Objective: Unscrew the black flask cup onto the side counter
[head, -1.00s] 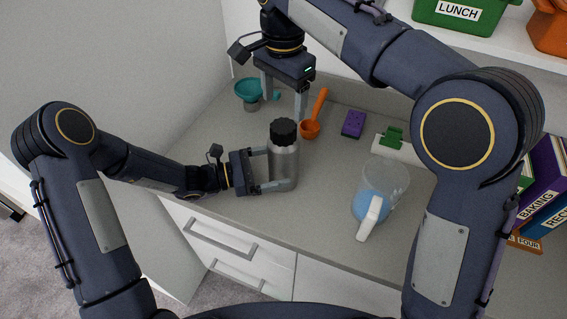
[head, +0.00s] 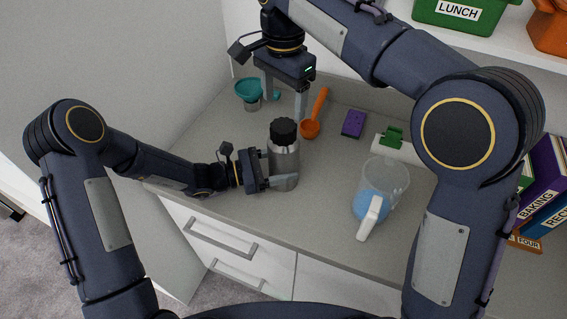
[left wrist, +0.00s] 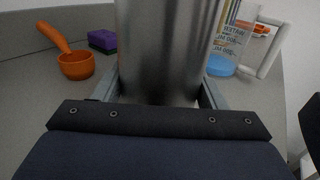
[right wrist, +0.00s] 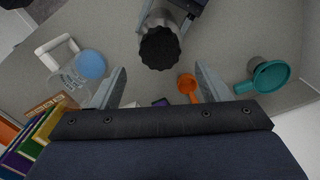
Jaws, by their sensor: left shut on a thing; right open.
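The steel flask (head: 284,165) stands upright on the side counter (head: 240,205), with the black cup (head: 283,131) on its top. In the left wrist view the flask's steel body (left wrist: 168,50) fills the middle. My left gripper (head: 284,180) is shut on the flask's lower body from the left. My right gripper (head: 284,98) points down, open and empty, above and behind the flask. In the right wrist view the black cup (right wrist: 160,48) lies beyond the open fingers (right wrist: 160,88), not between them.
A clear jug (head: 385,190) with blue contents stands right. Counter between flask and jug is clear.

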